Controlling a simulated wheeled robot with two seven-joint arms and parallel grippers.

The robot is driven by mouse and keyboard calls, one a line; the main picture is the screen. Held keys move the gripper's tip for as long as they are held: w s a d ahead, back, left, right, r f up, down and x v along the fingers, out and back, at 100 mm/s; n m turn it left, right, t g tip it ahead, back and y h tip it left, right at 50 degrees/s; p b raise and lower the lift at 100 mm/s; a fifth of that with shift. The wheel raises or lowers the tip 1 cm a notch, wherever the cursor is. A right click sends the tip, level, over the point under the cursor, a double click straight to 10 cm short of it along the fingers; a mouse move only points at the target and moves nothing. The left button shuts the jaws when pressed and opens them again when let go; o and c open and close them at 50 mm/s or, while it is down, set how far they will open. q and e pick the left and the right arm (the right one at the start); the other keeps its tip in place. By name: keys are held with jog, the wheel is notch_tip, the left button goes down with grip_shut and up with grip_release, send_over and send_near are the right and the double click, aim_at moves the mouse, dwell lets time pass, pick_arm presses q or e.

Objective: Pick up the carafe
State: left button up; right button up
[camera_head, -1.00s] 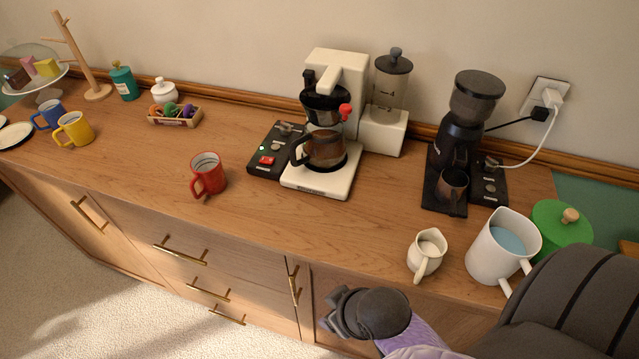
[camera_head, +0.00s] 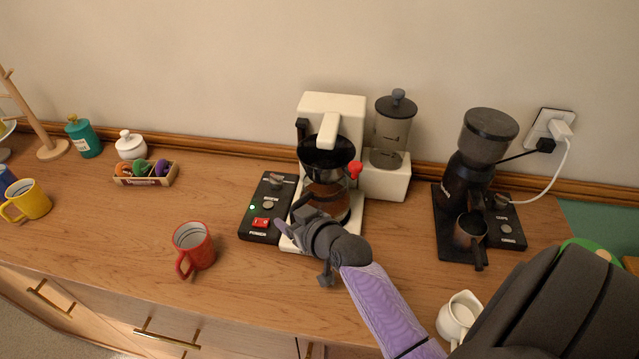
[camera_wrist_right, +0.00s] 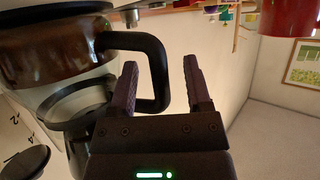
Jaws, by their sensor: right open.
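The carafe (camera_head: 328,197), with brown glass and a black handle, sits in the white coffee maker (camera_head: 330,110). My right gripper (camera_head: 298,230) is in front of it and hides its lower part and most of its handle. In the right wrist view the carafe (camera_wrist_right: 50,55) fills the left side, and its handle (camera_wrist_right: 158,70) reaches toward my open right gripper (camera_wrist_right: 160,88). The handle's grip shows between the two fingers, with one finger across the handle's opening. I cannot tell whether they touch. My left gripper is not in view.
A red mug (camera_head: 194,246) stands left of my right gripper. The coffee maker's black control panel (camera_head: 267,207) is close to it. A black grinder (camera_head: 467,190) and a white pitcher (camera_head: 460,314) stand to the right. The counter between the mug and the panel is clear.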

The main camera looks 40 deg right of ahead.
jog(key=shift+w, duration=0.1)
grip_shut()
dwell(0.9)
dwell(0.4)
